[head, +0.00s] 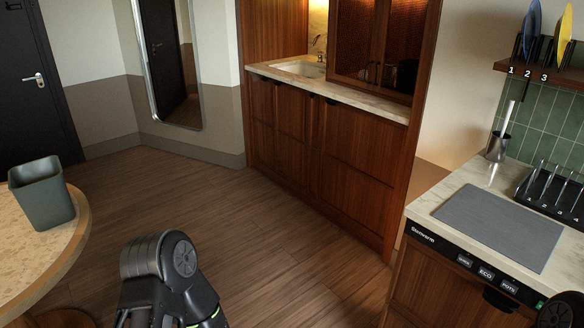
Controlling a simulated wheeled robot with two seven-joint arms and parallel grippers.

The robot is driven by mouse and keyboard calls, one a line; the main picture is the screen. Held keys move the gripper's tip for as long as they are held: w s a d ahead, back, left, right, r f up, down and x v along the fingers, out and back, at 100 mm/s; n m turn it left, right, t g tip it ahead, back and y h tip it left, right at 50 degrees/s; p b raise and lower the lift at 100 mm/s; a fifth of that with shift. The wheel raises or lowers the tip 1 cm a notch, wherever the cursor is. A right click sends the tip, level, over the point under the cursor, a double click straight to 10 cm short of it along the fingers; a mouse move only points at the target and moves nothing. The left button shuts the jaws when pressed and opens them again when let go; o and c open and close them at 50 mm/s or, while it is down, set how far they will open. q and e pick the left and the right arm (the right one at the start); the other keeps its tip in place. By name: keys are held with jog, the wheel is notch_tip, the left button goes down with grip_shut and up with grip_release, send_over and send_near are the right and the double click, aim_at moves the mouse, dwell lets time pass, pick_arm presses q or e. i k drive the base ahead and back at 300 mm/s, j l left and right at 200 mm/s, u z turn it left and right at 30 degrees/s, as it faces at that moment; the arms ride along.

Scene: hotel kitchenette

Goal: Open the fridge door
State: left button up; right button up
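No fridge can be made out for certain in the head view. A wooden cabinet unit (315,150) stands at the back centre, with closed panel fronts and small dark pulls under its marble counter; whether a fridge is behind one of these fronts cannot be told. Part of my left arm shows at the bottom, left of centre, over the floor and well apart from the cabinets. A dark round joint of mine shows in the bottom right corner. Neither gripper's fingertips are in view.
A counter (470,184) with a grey mat (499,226) stands at right, above an appliance panel (450,259) with labelled buttons. A round table (70,238) with a green bin (42,195) is at left. Wooden floor (225,205) between them is clear.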

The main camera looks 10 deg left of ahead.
aim_at(363, 151)
jog(key=u, duration=0.35)
jog(key=i+u, duration=0.35)
jog(key=i, duration=0.35)
jog(key=i+l+u, duration=0.15)
jog(key=i+u, duration=0.25)
jog(key=i, duration=0.3)
jog(key=i+z, duration=0.3)
jog(key=i, duration=0.2)
jog(key=i+j+z, duration=0.25)
jog(key=i, duration=0.2)
jog(key=i+l+z, duration=0.2)
jog(key=i+z, duration=0.25)
jog(key=i+l+z, duration=0.1)
jog(key=i+z, duration=0.2)
jog(key=z, duration=0.2)
jog(key=i+j+z, duration=0.1)
jog(key=i+z, duration=0.35)
jog(key=u, duration=0.35)
